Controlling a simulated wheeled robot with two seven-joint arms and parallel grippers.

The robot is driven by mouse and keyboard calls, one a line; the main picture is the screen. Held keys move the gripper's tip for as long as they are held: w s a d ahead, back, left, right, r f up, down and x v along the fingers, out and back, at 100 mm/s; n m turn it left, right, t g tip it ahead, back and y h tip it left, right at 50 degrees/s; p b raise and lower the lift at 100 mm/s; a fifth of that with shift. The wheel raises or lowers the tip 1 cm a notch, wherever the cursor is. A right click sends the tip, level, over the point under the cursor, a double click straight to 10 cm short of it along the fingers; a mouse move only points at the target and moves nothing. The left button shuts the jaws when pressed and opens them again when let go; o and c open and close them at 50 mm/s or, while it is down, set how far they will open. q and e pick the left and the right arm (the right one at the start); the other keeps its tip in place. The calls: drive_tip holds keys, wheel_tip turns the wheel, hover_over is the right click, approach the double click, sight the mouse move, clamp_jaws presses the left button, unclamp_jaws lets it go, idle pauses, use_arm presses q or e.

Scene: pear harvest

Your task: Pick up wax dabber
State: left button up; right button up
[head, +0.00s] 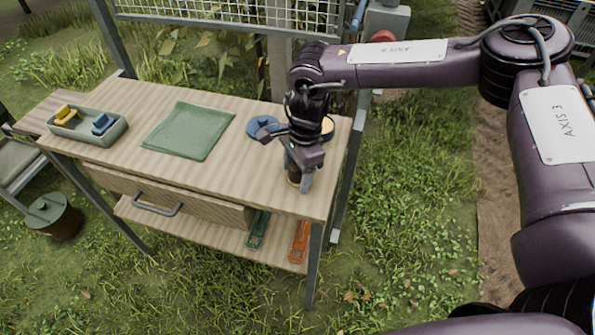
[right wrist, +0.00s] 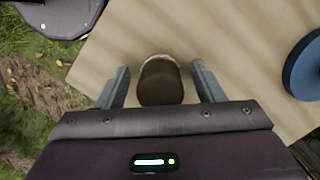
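A dark brown, round-topped piece with a pale rim at its base, which looks like the wax dabber (right wrist: 161,84), stands on the table in the right wrist view. My right gripper (right wrist: 159,70) is open around it, one finger on each side, with a visible gap to both fingers. In the head view my right gripper (head: 299,176) points down at the table's right front corner. The gripper mostly hides the dabber (head: 293,181) there. My left gripper is in neither view.
The wooden table (head: 130,120) carries a grey tray (head: 108,133) with yellow and blue items, a folded green cloth (head: 188,130), and a blue round thing (head: 262,125) near my right gripper. A yellow-topped tin (head: 327,127) stands behind it. A lower shelf holds green and orange tools.

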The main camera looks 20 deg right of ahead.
drive_tip(key=c, duration=1)
drive_tip(key=shift+r, duration=0.1)
wheel_tip(320, 180, up, 20)
drive_tip(key=shift+f, duration=0.1)
drive_tip(key=o, duration=0.5)
drive_tip(key=c, duration=0.3)
